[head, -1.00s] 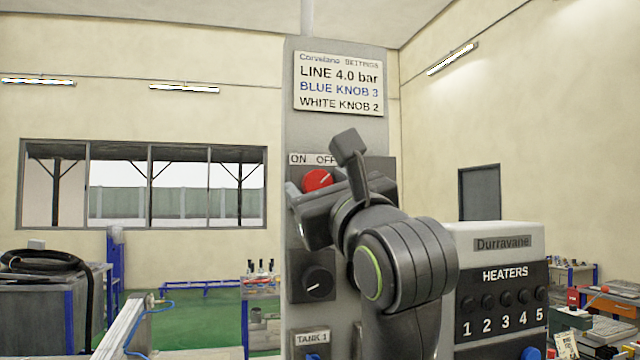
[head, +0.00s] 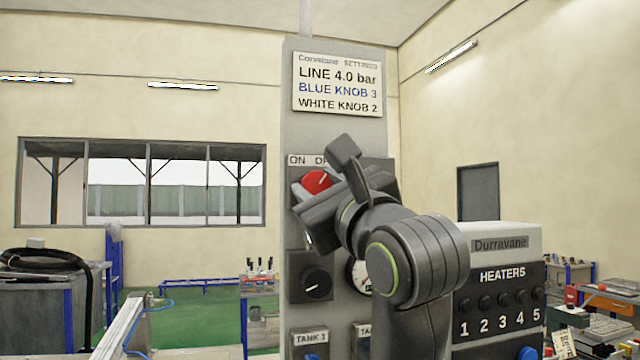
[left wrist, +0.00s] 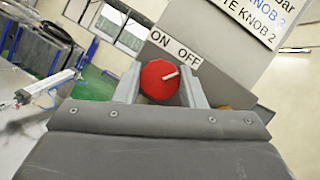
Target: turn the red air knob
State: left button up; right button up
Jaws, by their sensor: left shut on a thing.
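The red air knob (head: 316,181) sits on the grey panel (head: 300,130) under an ON/OFF label, which my arm partly covers in the head view. In the left wrist view the red knob (left wrist: 159,79) lies between the two fingers of my left gripper (left wrist: 160,88). Its white pointer line is toward the OFF side. My left gripper (head: 318,196) is shut on the knob; in the head view its fingers are mostly hidden behind its own body. My right gripper is in neither view.
A sign (head: 338,84) above reads LINE 4.0 bar, BLUE KNOB 3, WHITE KNOB 2. Below the red knob are a black knob (head: 316,283) and a gauge (head: 360,278) partly hidden by my arm. A HEATERS box (head: 500,290) stands close on the right.

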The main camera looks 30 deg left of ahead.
pick_arm(q)
jog(key=n+g+p, duration=0.1)
jog(key=n+g, duration=0.1)
jog(key=n, duration=0.2)
jog(key=shift+r+n, duration=0.15)
jog(key=shift+n, duration=0.25)
jog(key=n+g+p, duration=0.1)
jog(key=n, duration=0.1)
jog(key=n+g+p, duration=0.1)
jog(key=n, duration=0.2)
jog(key=shift+g, duration=0.3)
jog(key=n+h+p, duration=0.1)
jog(key=n, duration=0.1)
jog(key=n+p, duration=0.1)
jog(key=n, duration=0.1)
jog(key=shift+r+n+g+h, duration=0.1)
jog(key=shift+n+g+h, duration=0.2)
jog(key=shift+g+h, duration=0.1)
jog(key=shift+n+h+p, duration=0.7)
jog(key=shift+n+p, duration=0.2)
jog(key=shift+n, duration=0.6)
jog(key=o, duration=1)
jog(key=shift+w, duration=0.15)
